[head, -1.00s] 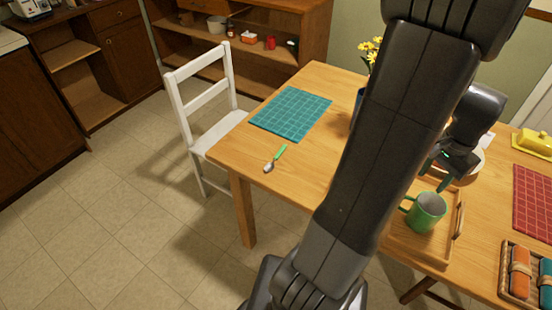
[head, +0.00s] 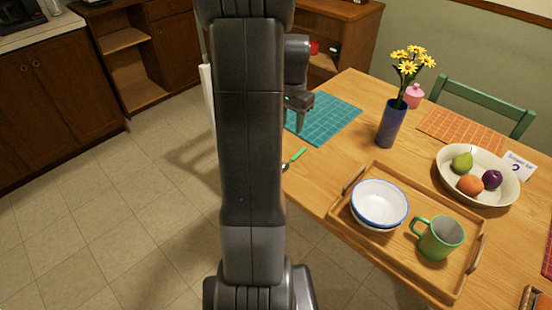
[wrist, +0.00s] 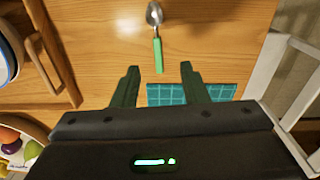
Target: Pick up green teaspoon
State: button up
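The green teaspoon (wrist: 158,52) has a green handle and a silver bowl. It lies on the bare wooden table near its edge. In the head view the teaspoon (head: 298,154) is partly hidden behind my arm. My gripper (wrist: 157,68) is open and empty in the wrist view, its two fingers pointing toward the spoon, with the handle end between and just beyond the fingertips. In the head view my gripper (head: 300,122) is above the teal placemat side of the table, beyond the spoon.
A teal placemat (head: 327,118) lies near the spoon. A wooden tray (head: 388,250) holds white bowls (head: 379,202) and a green mug (head: 440,238). A blue vase (head: 391,124) with yellow flowers and a fruit bowl (head: 451,190) stand farther right. A white chair (wrist: 294,75) is beside the table.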

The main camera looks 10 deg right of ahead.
send_over(292, 159)
jog(key=f, duration=0.8)
jog(key=shift+a, duration=0.35)
jog(key=shift+s+d+f, duration=0.1)
jog(key=shift+d+f, duration=0.05)
jog(key=shift+f, duration=1.2)
jog(key=shift+s+d+f, duration=0.1)
jog(key=shift+f, duration=1.25)
jog(key=shift+c, duration=0.4)
jog(key=shift+w, duration=0.1)
grip_shut()
